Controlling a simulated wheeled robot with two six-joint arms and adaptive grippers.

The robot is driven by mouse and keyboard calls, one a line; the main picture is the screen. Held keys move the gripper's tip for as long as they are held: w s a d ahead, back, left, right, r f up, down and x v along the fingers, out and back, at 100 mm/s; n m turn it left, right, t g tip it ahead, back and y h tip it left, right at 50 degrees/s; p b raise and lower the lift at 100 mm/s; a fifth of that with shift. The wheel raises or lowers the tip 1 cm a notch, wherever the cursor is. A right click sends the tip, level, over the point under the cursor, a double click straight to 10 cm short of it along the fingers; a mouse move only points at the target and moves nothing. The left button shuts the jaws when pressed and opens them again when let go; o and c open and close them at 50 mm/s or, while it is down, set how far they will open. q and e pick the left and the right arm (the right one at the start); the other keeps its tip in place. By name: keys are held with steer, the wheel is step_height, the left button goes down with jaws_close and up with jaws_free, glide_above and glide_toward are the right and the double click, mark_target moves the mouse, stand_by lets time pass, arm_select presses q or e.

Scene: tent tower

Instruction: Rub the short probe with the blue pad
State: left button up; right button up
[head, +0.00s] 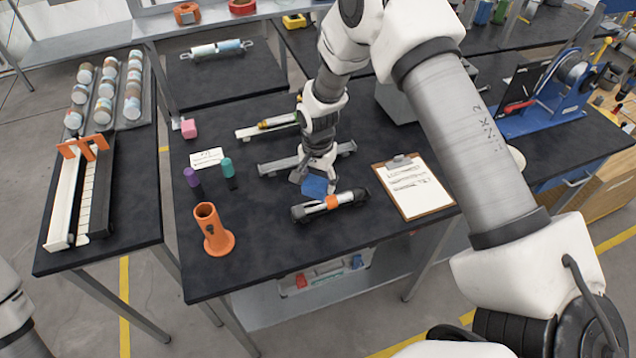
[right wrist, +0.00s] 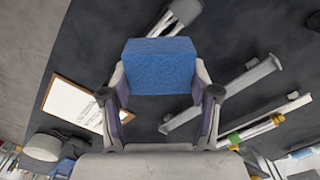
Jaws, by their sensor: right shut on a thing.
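My right gripper (head: 318,174) is shut on the blue pad (head: 315,187). The pad fills the space between the fingers in the right wrist view (right wrist: 160,66). A short dark and silver probe with an orange band (head: 331,203) lies on the black table, just in front of the pad. It seems to be the short probe; part of it shows at the top of the right wrist view (right wrist: 183,14), running behind the pad. I cannot tell whether pad and probe touch. My left gripper is out of view.
A grey stand (head: 307,158) and a yellow-banded probe on a pale stand (head: 268,127) lie behind. A clipboard (head: 414,187) is to the right. An orange holder (head: 211,230), purple (head: 193,180) and teal (head: 228,172) markers stand left.

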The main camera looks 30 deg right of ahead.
step_height(320, 180, up, 3)
steer(key=shift+w+a+r+p, duration=0.1)
steer(key=shift+a+r+p, duration=0.1)
steer(key=shift+p, duration=0.9)
steer(key=shift+d+r, duration=0.1)
steer(key=shift+r, duration=0.25)
